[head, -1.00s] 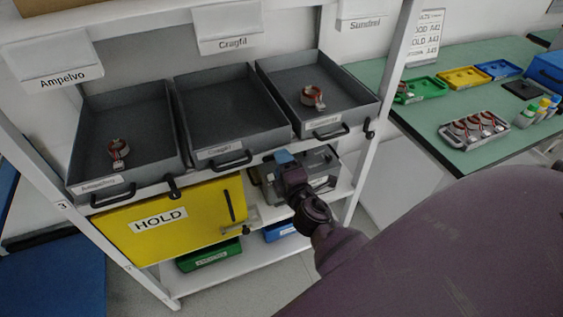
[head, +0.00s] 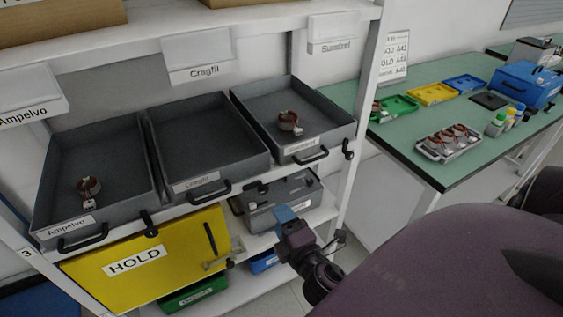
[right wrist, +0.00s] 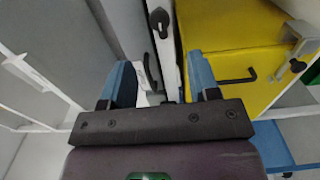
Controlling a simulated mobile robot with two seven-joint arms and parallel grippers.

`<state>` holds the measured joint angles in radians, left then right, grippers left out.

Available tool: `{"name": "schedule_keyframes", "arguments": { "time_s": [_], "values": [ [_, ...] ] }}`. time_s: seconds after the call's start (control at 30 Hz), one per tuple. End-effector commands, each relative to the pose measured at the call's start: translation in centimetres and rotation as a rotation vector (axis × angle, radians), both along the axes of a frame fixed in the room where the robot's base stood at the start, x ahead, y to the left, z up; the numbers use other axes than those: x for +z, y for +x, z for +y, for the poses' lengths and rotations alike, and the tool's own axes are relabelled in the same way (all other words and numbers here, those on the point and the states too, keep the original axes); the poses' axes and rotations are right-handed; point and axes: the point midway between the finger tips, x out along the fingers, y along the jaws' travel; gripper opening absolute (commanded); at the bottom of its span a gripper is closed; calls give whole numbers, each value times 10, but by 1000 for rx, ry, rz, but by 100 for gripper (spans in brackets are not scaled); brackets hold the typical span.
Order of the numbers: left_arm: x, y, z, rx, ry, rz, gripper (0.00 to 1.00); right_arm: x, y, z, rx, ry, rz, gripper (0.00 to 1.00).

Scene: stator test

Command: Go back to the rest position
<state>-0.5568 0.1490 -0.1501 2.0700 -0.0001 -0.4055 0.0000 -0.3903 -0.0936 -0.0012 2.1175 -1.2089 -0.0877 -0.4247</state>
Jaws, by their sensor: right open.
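My right gripper (head: 285,214) is in front of the rack's lower shelves, below the right-hand grey tray. It also shows in the right wrist view (right wrist: 161,88), where its two blue fingers are apart with nothing held between them. The yellow HOLD box (head: 150,260) is left of the gripper in the head view. My left gripper is not in view.
Three grey trays stand on the rack: the left (head: 60,165) and right (head: 325,110) hold one copper-wound part each; the middle (head: 205,125) is empty. A grey case (head: 270,205) sits below. A green bench (head: 410,155) with coloured trays stands right.

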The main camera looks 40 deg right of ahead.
Motion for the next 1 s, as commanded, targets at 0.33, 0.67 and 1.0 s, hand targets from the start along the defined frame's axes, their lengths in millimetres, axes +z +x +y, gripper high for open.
{"name": "schedule_keyframes", "arguments": {
  "time_s": [0.33, 0.67, 1.0],
  "values": [
    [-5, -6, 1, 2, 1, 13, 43, 0, 0, 0, 0, 0, 0, 56],
    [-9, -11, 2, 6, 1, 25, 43, -17, -2, -5, -65, 408, -25, 56],
    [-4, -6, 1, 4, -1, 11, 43, -73, -29, 8, -150, 1103, 71, 56]
  ]
}}
